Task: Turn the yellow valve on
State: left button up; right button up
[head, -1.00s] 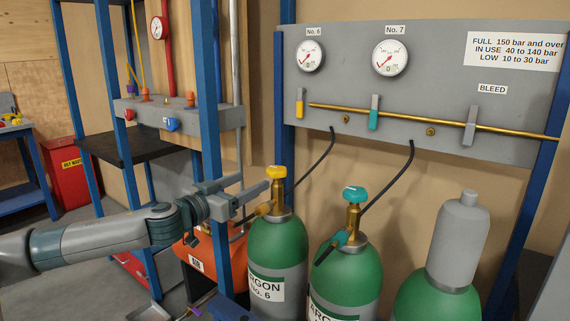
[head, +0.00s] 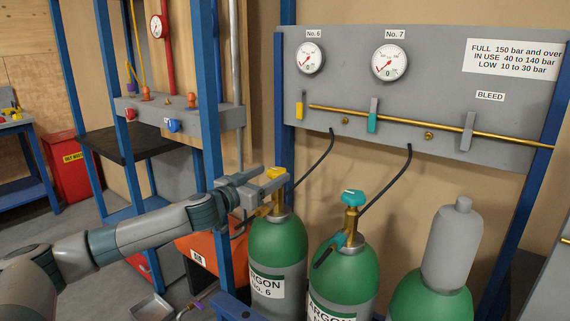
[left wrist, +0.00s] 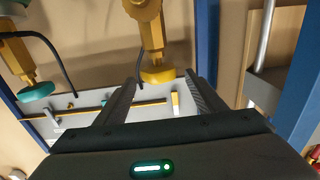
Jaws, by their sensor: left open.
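The yellow valve (head: 276,172) is a handwheel on top of the green argon cylinder No. 6 (head: 277,245). My left gripper (head: 266,178) is open at the valve, reaching in from the left and hiding part of it and its brass neck. In the left wrist view, which is upside down, the yellow valve (left wrist: 158,75) lies between the two open fingers, nearer the left one. Gaps show on both sides, so the fingers do not grip it. My right gripper is not in view.
The teal-valved cylinder (head: 345,270) stands just right, and a grey-capped cylinder (head: 452,240) beyond it. A gauge panel (head: 440,75) with a yellow lever (head: 299,105) is behind. A blue post (head: 208,90) stands close to my left wrist.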

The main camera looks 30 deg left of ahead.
pick_arm(q)
jog(key=w+p, duration=0.2)
jog(key=w, duration=0.6)
jog(key=shift+d, duration=0.35)
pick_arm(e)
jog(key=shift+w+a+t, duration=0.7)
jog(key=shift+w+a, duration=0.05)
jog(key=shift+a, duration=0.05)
pick_arm(q)
jog(key=shift+s, duration=0.1)
jog(key=c, duration=1.1)
